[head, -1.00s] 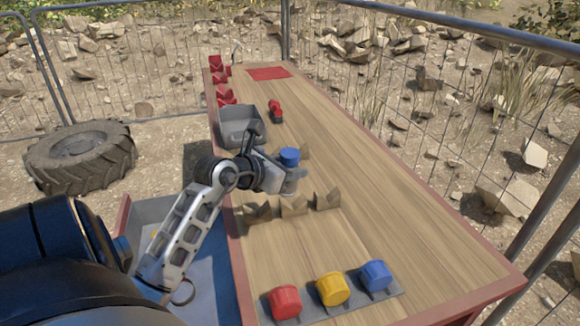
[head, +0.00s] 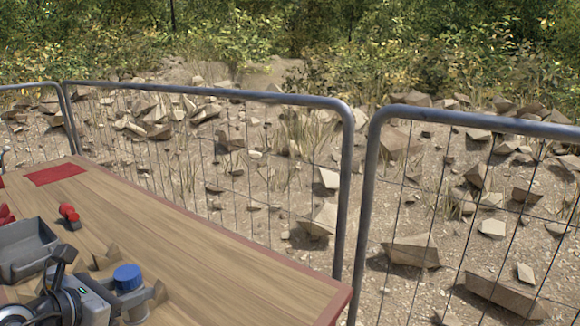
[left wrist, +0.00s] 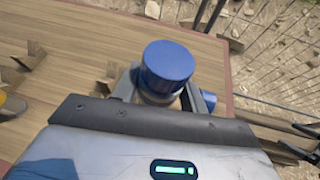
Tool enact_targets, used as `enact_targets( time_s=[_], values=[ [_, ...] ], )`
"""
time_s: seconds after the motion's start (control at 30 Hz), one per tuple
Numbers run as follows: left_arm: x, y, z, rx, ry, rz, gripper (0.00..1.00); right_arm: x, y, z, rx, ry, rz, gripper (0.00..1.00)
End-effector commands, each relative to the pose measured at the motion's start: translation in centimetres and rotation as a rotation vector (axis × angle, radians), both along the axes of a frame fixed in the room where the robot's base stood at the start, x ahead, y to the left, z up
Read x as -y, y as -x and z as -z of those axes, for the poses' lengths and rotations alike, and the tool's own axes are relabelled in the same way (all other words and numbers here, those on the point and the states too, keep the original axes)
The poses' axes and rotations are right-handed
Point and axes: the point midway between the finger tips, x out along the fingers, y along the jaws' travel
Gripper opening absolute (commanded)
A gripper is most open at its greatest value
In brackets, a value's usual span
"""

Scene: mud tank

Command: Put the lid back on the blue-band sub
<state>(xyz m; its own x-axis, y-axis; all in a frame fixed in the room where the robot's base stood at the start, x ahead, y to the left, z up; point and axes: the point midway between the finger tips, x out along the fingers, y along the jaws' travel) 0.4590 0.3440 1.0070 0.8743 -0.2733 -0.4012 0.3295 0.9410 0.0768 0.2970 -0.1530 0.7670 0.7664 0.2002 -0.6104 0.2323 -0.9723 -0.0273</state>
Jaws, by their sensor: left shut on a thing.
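My left gripper (head: 132,302) is shut on a blue-topped cylinder (head: 127,276) above the wooden table. The blue top sits upright between the fingers, with a greyish part below it. It also shows in the left wrist view (left wrist: 167,68), where my fingers flank it and its lower part is mostly hidden. I cannot tell whether the blue top is a separate lid or part of a larger body. In the left wrist view a second blue thing (left wrist: 209,100) shows partly behind a finger. My right gripper is not in view.
The wooden table (head: 220,262) has clear room right of my gripper. A grey bin (head: 25,250), a small red-topped thing (head: 69,213) and a red mat (head: 55,174) lie farther left. Brown wedge holders (head: 105,257) stand close by. A metal fence (head: 345,190) runs beyond the table.

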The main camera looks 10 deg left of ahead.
Motion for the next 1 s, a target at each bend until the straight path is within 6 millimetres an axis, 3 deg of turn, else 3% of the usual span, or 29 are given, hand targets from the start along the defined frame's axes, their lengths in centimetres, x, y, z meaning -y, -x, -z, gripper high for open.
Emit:
enact_targets(
  time_s=[0.1,0.2,0.4,0.57,1.0],
  values=[
    [5.9,1.4,-0.6,0.000,-0.001,0.222,0.02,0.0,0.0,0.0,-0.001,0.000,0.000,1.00],
    [9.9,3.1,-1.0,0.005,0.000,0.389,0.02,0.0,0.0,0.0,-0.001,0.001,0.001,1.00],
    [14.6,5.9,-1.5,0.018,0.007,0.605,0.02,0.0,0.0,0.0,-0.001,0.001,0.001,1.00],
    [15.6,6.6,-1.7,0.023,0.010,0.653,0.02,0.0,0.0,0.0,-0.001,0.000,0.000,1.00],
    [15.5,6.6,-1.7,0.023,0.010,0.650,0.02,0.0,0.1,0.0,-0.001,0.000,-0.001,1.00]
  ],
)
